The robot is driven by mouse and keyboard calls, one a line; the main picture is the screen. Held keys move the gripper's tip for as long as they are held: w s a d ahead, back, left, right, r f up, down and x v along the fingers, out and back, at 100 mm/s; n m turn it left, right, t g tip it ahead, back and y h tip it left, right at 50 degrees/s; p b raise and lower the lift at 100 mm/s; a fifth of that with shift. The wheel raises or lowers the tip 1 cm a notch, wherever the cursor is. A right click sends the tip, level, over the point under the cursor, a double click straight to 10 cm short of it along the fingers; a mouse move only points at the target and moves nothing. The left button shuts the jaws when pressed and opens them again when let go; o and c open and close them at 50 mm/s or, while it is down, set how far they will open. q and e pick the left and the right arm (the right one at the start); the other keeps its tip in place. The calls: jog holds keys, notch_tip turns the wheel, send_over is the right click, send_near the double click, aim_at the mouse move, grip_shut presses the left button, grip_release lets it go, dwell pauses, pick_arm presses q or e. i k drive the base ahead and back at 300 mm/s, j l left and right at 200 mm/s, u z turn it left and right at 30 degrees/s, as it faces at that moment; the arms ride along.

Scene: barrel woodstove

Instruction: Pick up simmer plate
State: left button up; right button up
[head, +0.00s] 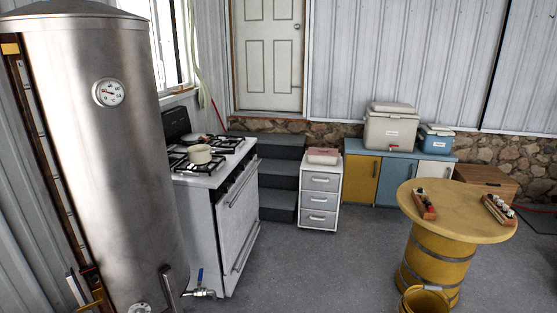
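I cannot pick out a simmer plate with certainty. A white gas stove (226,217) stands left of centre, just right of a tall steel tank. On its dark burner grates sits a light-coloured pot (199,154) with a handle pointing right. Behind the pot is a small, low dark item (200,138), too small to identify. The tank hides part of the stove's left side. Neither of my grippers shows in this view.
The steel tank (110,170) has a tap (203,293) low on its right. A white drawer unit (320,195) holds a pink container (323,156). A yellow barrel table (455,215) with a bucket (424,301) stands right. The grey floor between is open.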

aim_at(193, 137)
jog(key=i+u, duration=0.1)
jog(key=i, duration=0.8)
jog(key=i+l, duration=0.15)
jog(key=i, duration=0.7)
jog(key=i+u, duration=0.45)
jog(key=i+l+u, duration=0.2)
jog(key=u, duration=0.25)
jog(key=i+l+u, duration=0.55)
jog(key=l+u, duration=0.15)
jog(key=u, duration=0.15)
